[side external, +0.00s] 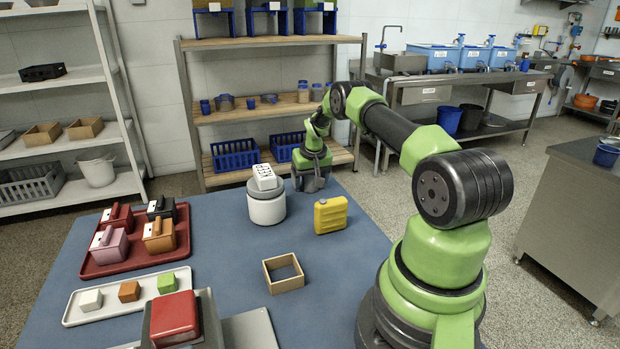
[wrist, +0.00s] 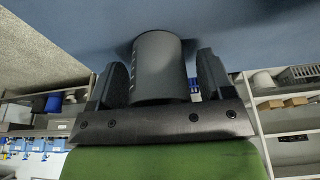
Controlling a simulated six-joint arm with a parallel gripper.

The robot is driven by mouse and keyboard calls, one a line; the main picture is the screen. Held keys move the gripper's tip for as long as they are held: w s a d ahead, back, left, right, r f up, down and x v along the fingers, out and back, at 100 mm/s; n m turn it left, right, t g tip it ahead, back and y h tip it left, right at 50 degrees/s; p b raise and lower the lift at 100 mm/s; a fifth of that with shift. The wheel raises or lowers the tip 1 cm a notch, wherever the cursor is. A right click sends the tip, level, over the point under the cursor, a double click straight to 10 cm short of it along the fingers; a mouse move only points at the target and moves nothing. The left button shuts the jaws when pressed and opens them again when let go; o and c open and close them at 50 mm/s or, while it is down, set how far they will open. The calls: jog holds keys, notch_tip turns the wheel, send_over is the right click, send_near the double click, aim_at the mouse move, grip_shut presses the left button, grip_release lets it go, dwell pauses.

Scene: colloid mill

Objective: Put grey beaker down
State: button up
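The grey beaker (side external: 312,184) stands upright on the blue table at its far right corner. In the wrist view the beaker (wrist: 160,68) fills the space between the two fingers, and its far end meets the blue surface with a dark shadow around it. My gripper (side external: 313,176) is over the beaker, pointing down. In the wrist view my gripper (wrist: 161,75) has one finger on each side of the beaker. A narrow gap shows beside the right finger, so the fingers look slightly apart from the beaker's wall. My gripper hides part of the beaker in the side view.
A white round container with a white block on it (side external: 266,208) stands left of the beaker. A yellow canister (side external: 330,215) is close in front. A wooden frame (side external: 283,287) and a red tray (side external: 97,268) lie nearer. A shelf rack (side external: 268,42) stands behind.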

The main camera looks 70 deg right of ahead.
jog(key=shift+r, duration=0.1)
jog(key=v, duration=1.2)
jog(key=a+r+n+t+y, duration=0.1)
jog(key=a+r+n+t, duration=0.15)
jog(key=a+r, duration=1.55)
jog(key=s+a+n+t+y, duration=0.2)
jog(key=s+a+y, duration=0.1)
jog(key=s+a, duration=1.3)
jog(key=shift+a+r+n, duration=0.3)
jog(key=shift+r+n, duration=0.05)
jog(key=shift+s+t, duration=0.1)
jog(key=shift+t, duration=0.15)
